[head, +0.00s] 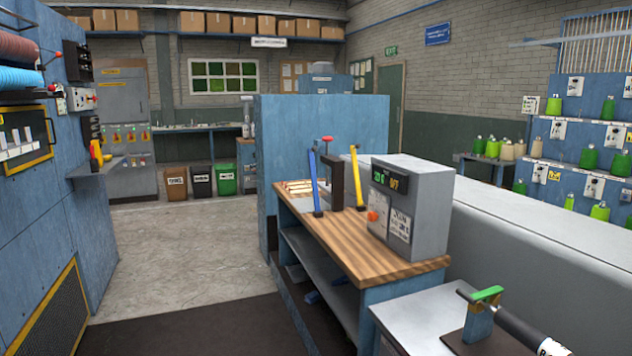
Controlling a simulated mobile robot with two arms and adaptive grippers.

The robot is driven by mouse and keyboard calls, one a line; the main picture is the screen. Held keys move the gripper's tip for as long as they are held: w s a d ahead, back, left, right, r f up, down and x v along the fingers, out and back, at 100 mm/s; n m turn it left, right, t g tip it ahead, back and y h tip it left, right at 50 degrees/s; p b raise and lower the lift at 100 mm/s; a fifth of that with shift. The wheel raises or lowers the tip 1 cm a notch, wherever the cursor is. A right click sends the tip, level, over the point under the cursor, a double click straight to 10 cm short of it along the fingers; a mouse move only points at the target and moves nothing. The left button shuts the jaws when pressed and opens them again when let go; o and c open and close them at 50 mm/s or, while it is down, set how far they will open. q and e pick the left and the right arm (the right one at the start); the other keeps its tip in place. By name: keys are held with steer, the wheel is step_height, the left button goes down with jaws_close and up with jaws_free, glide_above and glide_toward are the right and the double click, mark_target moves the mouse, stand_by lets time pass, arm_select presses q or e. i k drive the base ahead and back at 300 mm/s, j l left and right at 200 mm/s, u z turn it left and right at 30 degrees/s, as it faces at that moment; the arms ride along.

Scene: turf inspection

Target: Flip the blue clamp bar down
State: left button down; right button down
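The blue clamp bar (315,182) stands nearly upright on the wooden-topped bench (375,258), near its left edge. A dark post with a red knob (327,139) rises behind and between the two bars. Some light strips (298,187) lie on the bench just left of the blue bar. Neither of my grippers shows in the head view.
A blue partition (300,115) stands behind. At lower right, a green-handled fixture (484,305) sits on a pale table. The floor (190,260) left of the bench is clear.

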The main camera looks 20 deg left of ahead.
mark_target(314, 148)
steer(key=i+j+z, duration=0.1)
steer(key=i+j, duration=0.35)
steer(key=i+j+z, duration=0.1)
steer(key=i+j, duration=0.35)
steer(key=i+j+z, duration=0.1)
steer(key=i+j, duration=0.4)
steer(key=i+j+z, duration=0.15)
steer(key=i+j, duration=0.25)
steer(key=j, duration=0.2)
steer(key=i+j+z, duration=0.1)
steer(key=i+j, duration=0.3)
steer(key=j, duration=0.2)
